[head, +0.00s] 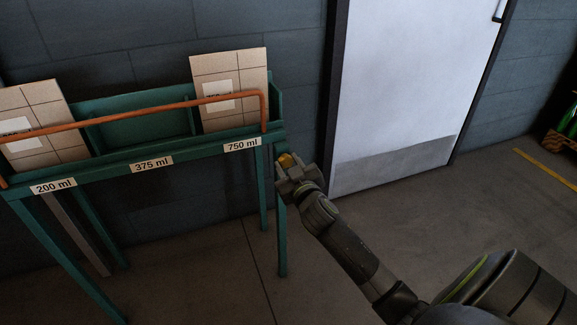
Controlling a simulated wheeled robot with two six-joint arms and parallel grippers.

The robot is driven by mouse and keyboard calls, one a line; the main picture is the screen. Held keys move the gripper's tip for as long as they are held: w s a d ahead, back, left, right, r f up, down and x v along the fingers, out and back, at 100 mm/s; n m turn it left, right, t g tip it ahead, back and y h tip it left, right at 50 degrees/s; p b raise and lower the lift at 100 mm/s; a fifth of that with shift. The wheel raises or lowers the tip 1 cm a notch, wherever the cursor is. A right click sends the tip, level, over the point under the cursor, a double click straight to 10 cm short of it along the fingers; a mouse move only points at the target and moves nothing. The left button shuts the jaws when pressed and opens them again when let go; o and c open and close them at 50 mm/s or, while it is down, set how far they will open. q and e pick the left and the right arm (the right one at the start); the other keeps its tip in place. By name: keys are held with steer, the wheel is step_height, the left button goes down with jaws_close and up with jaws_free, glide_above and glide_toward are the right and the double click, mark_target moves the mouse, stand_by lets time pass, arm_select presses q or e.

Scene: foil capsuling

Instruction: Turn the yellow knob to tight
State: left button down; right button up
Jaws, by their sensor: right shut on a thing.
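The yellow knob (286,160) shows at the right end of the green rack, just below and right of the 750 ml label. My right gripper (289,167) reaches it from the lower right and is shut on it. The fingers hide part of the knob, and no tight or loose marking can be made out. My left gripper is not in view.
The green rack (105,170) carries an orange rail (150,108) along its front. One carton (236,112) stands in the 750 ml bay and another (52,150) in the 200 ml bay; the 375 ml bay is empty. A white door (405,80) stands behind on the right.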

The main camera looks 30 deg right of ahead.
steer(key=shift+f, duration=0.15)
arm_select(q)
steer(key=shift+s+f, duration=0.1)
arm_select(e)
steer(key=o, duration=1)
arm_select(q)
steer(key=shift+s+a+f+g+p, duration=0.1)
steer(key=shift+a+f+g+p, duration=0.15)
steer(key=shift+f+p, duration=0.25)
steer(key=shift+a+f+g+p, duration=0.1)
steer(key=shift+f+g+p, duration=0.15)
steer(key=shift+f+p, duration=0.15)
arm_select(e)
steer(key=v, duration=1.7)
steer(key=shift+s+a, duration=0.15)
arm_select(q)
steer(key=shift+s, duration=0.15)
